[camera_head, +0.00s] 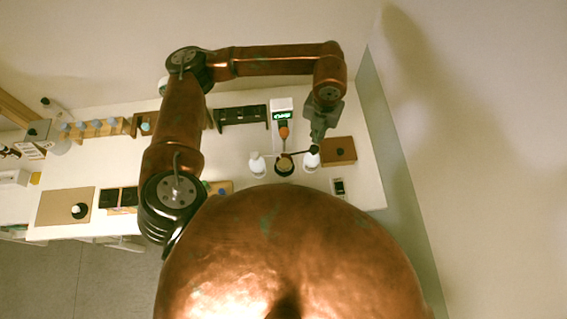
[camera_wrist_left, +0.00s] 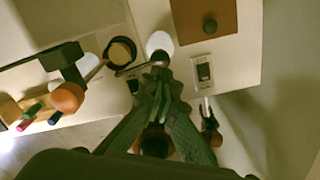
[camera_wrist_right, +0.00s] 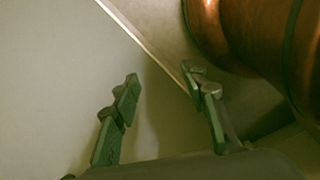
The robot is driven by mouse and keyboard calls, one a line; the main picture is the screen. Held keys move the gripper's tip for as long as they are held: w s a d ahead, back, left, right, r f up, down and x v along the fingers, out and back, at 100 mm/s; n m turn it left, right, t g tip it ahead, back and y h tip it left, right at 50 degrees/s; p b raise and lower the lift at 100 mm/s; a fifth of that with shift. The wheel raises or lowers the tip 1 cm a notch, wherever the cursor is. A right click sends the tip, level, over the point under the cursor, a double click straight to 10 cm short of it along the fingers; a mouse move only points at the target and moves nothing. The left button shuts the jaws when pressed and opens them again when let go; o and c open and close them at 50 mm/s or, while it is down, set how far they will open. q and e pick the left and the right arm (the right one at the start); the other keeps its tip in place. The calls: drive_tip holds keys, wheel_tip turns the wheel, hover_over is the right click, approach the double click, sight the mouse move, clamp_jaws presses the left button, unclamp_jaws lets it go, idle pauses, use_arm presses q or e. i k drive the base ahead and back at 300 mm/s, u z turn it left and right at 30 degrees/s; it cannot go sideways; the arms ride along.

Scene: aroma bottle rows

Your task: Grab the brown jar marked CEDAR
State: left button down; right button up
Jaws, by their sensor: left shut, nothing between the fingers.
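I cannot make out a CEDAR label in any view. My left gripper (camera_head: 315,148) is shut and empty, low over the table beside a white rounded bottle (camera_head: 311,161). In the left wrist view its fingertips (camera_wrist_left: 160,66) are together, just below that bottle (camera_wrist_left: 160,44). A dark-rimmed round thing with a tan top (camera_head: 285,164) stands left of it; a thin dark bar runs from it toward the fingertips. Whether this is a jar is unclear. My right gripper (camera_wrist_right: 163,88) is open and empty, seen only in the right wrist view.
An orange-brown rounded thing (camera_head: 284,132) stands before a device with a green display (camera_head: 282,115). Another white bottle (camera_head: 257,164) is at left. A brown mat with a dark knob (camera_head: 345,146) lies right. Dark racks (camera_head: 240,115) stand at the back. My body hides the table's front.

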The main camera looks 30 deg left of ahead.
sight(285, 165)
drive_tip(key=k, duration=2)
